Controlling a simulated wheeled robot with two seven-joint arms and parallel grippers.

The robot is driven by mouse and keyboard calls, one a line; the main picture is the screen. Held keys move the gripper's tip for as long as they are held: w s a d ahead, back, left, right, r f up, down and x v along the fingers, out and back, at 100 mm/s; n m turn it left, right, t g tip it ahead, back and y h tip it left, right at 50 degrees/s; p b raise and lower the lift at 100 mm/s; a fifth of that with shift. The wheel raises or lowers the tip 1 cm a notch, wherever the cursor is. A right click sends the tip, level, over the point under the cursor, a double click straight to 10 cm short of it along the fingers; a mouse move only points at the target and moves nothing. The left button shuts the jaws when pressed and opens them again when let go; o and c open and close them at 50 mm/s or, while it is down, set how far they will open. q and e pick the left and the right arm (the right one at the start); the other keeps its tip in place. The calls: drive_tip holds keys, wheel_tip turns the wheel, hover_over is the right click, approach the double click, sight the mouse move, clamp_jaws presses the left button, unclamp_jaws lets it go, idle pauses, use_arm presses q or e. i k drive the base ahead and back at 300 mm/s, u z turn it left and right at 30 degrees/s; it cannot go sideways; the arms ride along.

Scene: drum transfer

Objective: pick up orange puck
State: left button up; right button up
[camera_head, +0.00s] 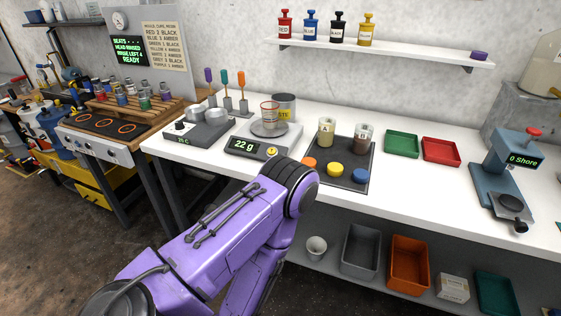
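The orange puck (309,162) lies at the left end of a dark mat (350,184) on the white bench, in a row with a yellow puck (335,169) and a blue puck (360,175). My purple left arm reaches up from the lower left, and its dark rounded end is just left of and in front of the orange puck. No fingers show on this arm, so I cannot see the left gripper or its distance from the puck. My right gripper is out of the picture.
Jars A (326,132) and B (362,138) stand at the mat's back. A scale (256,144) bearing a beaker (269,115) is to the left. Green (402,143) and red (441,150) trays and a hardness tester (505,170) are to the right. The bench front right is clear.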

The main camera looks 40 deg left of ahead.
sight(311, 162)
drive_tip(key=u, duration=0.7)
drive_tip(key=i, duration=0.4)
